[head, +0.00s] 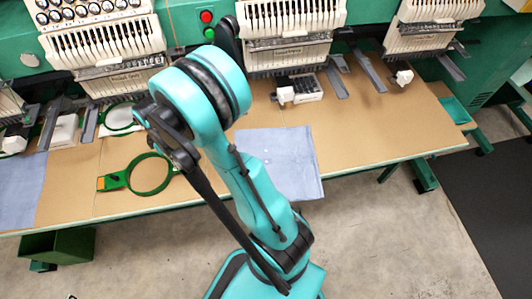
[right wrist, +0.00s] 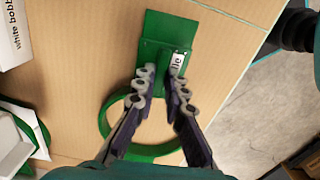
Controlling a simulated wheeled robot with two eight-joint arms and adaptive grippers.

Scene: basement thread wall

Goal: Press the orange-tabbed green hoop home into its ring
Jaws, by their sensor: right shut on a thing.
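In the head view a green hoop (head: 150,174) with an orange tab (head: 104,183) at its left end lies on the tabletop, its right side partly behind my arm. In the right wrist view a green ring (right wrist: 106,118) joins a flat green plate (right wrist: 172,28) with a small white label. My right gripper (right wrist: 160,74) is shut on the upright green bracket of that plate. No orange shows there, and I cannot tell whether the hoop is seated in a ring. My right gripper is hidden in the head view. My left gripper is in neither view.
Another green hoop (head: 119,117) with white inside lies near the machines. A white box (head: 65,131) stands left of it. A blue cloth (head: 290,160) lies right of my arm, another (head: 20,190) at far left. Embroidery heads (head: 290,35) line the back. The table's front edge borders the floor.

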